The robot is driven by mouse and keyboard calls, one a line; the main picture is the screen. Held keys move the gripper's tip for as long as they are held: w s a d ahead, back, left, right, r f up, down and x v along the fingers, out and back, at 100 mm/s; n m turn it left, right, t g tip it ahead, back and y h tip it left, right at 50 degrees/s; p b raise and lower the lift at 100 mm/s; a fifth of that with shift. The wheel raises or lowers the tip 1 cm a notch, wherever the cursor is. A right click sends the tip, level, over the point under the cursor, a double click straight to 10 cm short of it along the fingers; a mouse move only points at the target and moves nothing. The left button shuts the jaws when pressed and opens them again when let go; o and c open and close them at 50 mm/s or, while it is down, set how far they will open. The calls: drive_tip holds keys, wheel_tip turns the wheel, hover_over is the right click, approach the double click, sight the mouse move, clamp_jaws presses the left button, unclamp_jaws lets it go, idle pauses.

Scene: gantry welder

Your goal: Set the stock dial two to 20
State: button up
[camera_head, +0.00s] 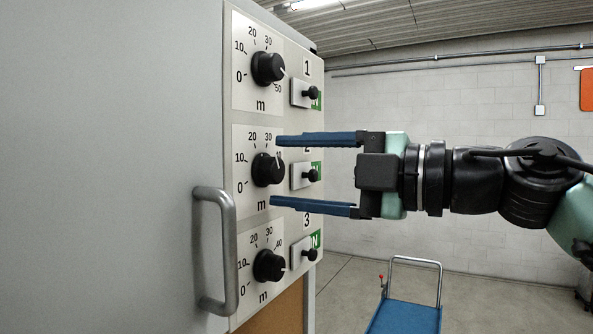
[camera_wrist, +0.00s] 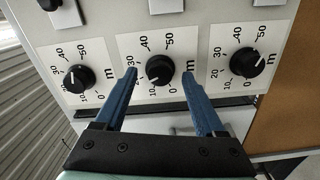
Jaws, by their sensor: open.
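Stock dial two is the middle black knob (camera_head: 268,170) on a white scale plate marked from 0 upward. It also shows as the middle knob in the wrist view (camera_wrist: 160,70). Its white pointer mark is small, and I cannot read its setting surely. My gripper (camera_head: 275,171) is open and empty, reaching in from the right. Its blue fingertips lie above and below the knob in the head view, and on either side of it in the wrist view (camera_wrist: 158,72). A gap shows between the knob and each finger. I cannot tell how deep the tips reach.
Dial one (camera_head: 268,68) is above and dial three (camera_head: 269,266) below. Small black switch knobs (camera_head: 312,174) line the panel's right side. A grey handle (camera_head: 231,250) stands out at lower left. A blue trolley (camera_head: 404,317) stands on the floor behind.

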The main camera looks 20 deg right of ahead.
drive_tip(key=v, duration=1.3)
